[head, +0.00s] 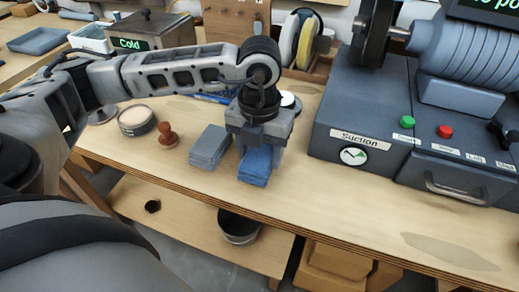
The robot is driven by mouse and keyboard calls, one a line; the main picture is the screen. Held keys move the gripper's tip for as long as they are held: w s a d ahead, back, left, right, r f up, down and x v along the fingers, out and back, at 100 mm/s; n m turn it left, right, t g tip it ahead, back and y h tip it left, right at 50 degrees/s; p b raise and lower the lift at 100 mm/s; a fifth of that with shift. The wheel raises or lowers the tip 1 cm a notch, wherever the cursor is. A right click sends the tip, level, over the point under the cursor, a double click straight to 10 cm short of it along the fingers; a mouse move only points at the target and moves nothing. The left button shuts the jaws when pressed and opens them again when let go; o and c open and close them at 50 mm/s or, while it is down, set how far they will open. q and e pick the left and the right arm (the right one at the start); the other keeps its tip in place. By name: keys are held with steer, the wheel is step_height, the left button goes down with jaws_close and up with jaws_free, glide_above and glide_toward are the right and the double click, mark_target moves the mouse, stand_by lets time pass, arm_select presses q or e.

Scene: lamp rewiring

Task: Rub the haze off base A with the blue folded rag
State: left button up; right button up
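The blue folded rag (254,167) lies on the wooden workbench, near its front edge. My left gripper (260,148) points down directly over it, with its fingers at the rag's upper part. The gripper's body hides the far part of the rag, and I cannot tell whether the fingers are closed on it. I cannot pick out base A with certainty in this view. My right gripper is not in view.
A grey folded stack (209,147) lies just left of the rag. Further left are a brown knobbed stamp (168,136) and a round tin (136,120). A grey suction machine (350,125) stands to the right. The bench front at right is clear except for a dark stain.

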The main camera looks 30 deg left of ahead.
arm_select(q)
steer(key=shift+r+p, duration=1.65)
steer(key=shift+r, duration=0.9)
